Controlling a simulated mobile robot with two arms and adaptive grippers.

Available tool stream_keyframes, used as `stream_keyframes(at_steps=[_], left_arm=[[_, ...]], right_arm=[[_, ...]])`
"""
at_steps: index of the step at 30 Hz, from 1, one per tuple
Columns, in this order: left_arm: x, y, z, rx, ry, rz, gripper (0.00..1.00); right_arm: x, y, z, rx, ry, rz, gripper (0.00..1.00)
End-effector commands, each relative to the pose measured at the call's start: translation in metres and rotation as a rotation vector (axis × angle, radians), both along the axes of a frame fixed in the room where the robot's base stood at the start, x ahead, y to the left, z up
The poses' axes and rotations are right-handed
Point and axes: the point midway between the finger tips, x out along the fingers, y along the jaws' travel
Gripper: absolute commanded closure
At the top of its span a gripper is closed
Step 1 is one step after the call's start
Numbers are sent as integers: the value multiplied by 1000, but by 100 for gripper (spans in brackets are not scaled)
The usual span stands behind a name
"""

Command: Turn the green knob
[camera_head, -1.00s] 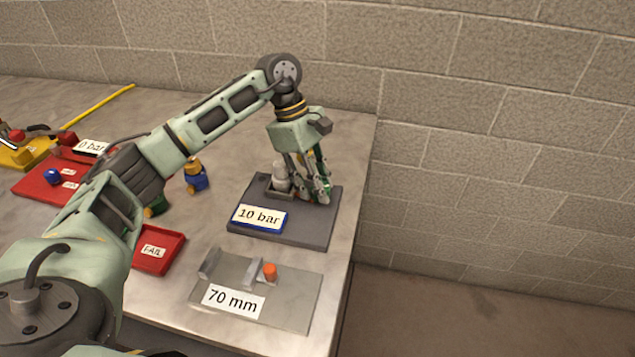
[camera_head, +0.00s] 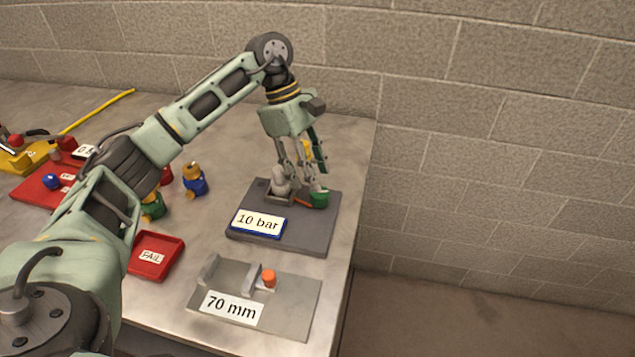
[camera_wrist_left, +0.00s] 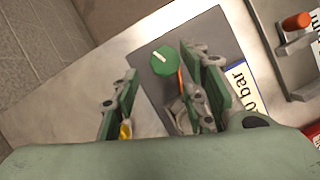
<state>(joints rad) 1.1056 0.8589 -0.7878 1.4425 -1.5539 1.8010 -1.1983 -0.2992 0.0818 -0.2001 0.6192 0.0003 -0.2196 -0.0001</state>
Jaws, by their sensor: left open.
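The green knob (camera_head: 319,198) sits on the right part of the dark grey plate (camera_head: 310,235) with the "10 bar" label. In the left wrist view the knob (camera_wrist_left: 166,60) shows a white line on its top. An orange strip runs from it towards a grey fitting (camera_head: 281,183) on the plate. My left gripper (camera_head: 302,187) points down above the plate, close to the knob. In the left wrist view its fingers (camera_wrist_left: 150,75) are spread, with the knob lying beyond the tips and between them. It holds nothing. My right gripper is not in view.
A grey plate labelled "70 mm" (camera_head: 300,310) with an orange knob (camera_head: 269,278) lies in front. A red FAIL tray (camera_head: 170,268) and a blue-and-yellow fitting (camera_head: 194,180) are to the left. The table's right edge is close, with a block wall behind.

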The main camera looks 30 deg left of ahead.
Motion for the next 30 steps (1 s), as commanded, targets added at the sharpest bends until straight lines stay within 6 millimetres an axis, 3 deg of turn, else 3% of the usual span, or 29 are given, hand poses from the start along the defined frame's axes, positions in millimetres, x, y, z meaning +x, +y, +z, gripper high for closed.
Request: stream_keyframes(at_steps=[6, 12, 30], left_arm=[[4, 18, 44, -1, -4, 3, 60], [4, 28, 67, 1, -2, 2, 60], [4, 30, 72, 0, -2, 1, 60]], right_arm=[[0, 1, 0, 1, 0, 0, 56], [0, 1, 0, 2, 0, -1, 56], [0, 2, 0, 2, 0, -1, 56]])
